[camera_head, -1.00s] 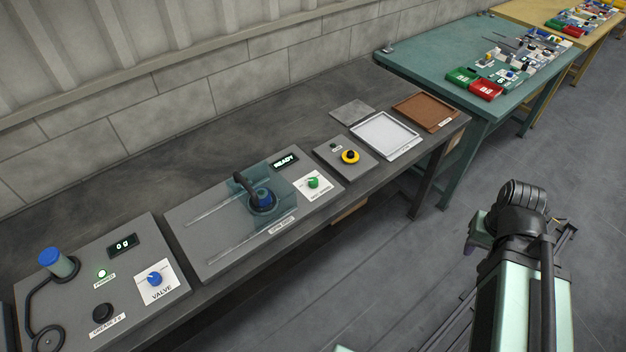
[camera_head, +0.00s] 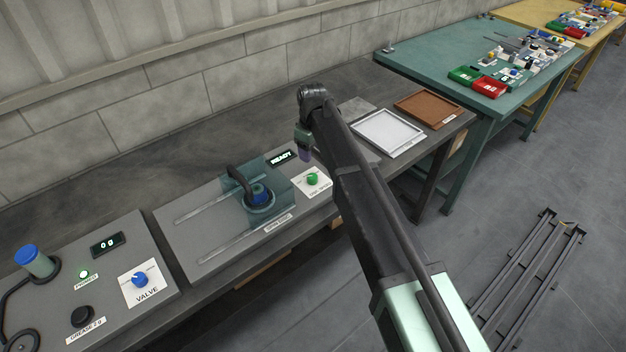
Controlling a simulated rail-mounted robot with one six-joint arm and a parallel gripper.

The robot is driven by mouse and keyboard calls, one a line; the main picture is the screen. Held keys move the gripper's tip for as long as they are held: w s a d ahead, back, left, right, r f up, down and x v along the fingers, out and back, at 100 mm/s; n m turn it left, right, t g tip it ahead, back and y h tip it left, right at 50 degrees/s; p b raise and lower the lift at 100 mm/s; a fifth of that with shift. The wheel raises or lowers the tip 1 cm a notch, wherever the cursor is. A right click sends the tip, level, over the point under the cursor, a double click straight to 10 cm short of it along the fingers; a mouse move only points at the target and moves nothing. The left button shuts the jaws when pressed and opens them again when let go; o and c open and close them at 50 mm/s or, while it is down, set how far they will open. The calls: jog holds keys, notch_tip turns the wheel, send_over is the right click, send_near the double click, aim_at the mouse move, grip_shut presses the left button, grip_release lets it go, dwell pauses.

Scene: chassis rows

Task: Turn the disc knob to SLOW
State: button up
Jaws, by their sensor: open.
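A green knob (camera_head: 312,179) sits on a white label plate (camera_head: 318,190) at the right end of the middle grey panel (camera_head: 200,228). The print on that plate is too small to read, so I cannot tell which setting the knob points to. My arm hides the small panel with the yellow and black knob.
A VALVE knob (camera_head: 140,279) is on the left panel. A white tray (camera_head: 424,139) and a brown tray (camera_head: 452,112) lie to the right.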

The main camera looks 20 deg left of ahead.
aim_at(312, 176)
jog(key=f+b, duration=1.1)
jog(key=shift+s, duration=0.2)
jog(key=shift+r, duration=0.15)
jog(key=c, duration=0.9)
